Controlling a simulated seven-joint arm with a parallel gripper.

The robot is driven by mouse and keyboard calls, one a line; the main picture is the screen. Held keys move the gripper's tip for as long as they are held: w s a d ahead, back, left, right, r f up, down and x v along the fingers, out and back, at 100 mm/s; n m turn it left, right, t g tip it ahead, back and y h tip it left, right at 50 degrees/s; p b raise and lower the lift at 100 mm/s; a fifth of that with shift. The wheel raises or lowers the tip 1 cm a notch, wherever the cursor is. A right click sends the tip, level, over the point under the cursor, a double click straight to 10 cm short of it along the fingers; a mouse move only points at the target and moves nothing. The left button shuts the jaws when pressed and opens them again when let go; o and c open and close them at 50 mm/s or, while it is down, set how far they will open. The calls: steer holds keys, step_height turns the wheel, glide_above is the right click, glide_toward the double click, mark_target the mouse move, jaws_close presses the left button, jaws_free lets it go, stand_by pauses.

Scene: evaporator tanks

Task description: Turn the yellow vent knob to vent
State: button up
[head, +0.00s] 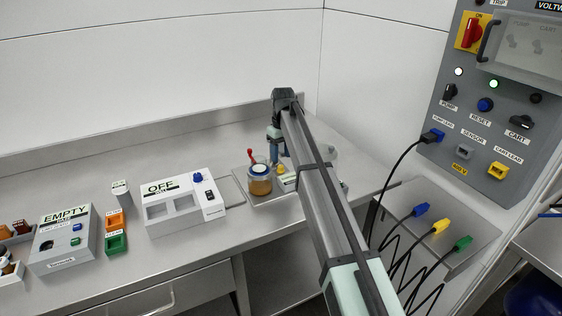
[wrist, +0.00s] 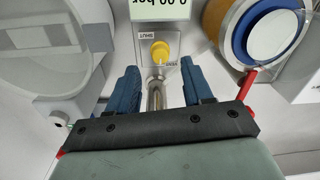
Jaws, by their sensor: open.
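The yellow vent knob (wrist: 160,51) shows in the wrist view on a small light panel, with a SHUT label at its upper left and a VENT label at its lower right. I cannot tell clearly which label it points to. My gripper (wrist: 162,78) is open and empty. Its two blue fingers are spread to either side below the knob in the picture, with no visible contact. In the head view the knob (head: 281,169) is a small yellow spot, partly hidden by my arm, and my gripper (head: 276,154) points down close to it.
A display reading 0.00 bar (wrist: 160,9) sits beyond the knob.

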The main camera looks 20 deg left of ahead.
mark_target(282, 166)
step_height(282, 166, up, 9)
steer(key=shift+r, duration=0.2)
steer(key=shift+d, duration=0.2)
stand_by(0.4)
steer(key=s+d+f+t+y, duration=0.2)
steer(key=s+d+f, duration=0.65)
steer(key=s, duration=0.25)
steer(key=s+d+f+t+y, duration=0.2)
steer(key=s+d+f+t, duration=0.1)
steer(key=s+d+f, duration=0.65)
steer(key=s+d+f+m+g+h, duration=0.1)
steer(key=s+d+f+m+g, duration=0.1)
steer(key=s+d+f, duration=0.5)
steer(key=s+d+f+m+g+h, duration=0.15)
steer(key=d+f, duration=0.25)
steer(key=f, duration=0.7)
steer(key=s+d+f+m+g+h, duration=0.1)
steer(key=s+d+f+m+g, duration=0.15)
steer(key=d+f, duration=0.55)
steer(key=s+d+f+m+g, duration=0.2)
steer(key=s+d+f, duration=0.2)
steer(key=s+f, duration=0.5)
steer(key=s+d+f+m+g, duration=0.3)
steer(key=s+f, duration=0.6)
steer(key=s, duration=0.7)
steer(key=shift+s+d+f+h, duration=0.3)
steer(key=shift+d+h, duration=0.05)
steer(key=shift+d, duration=0.35)
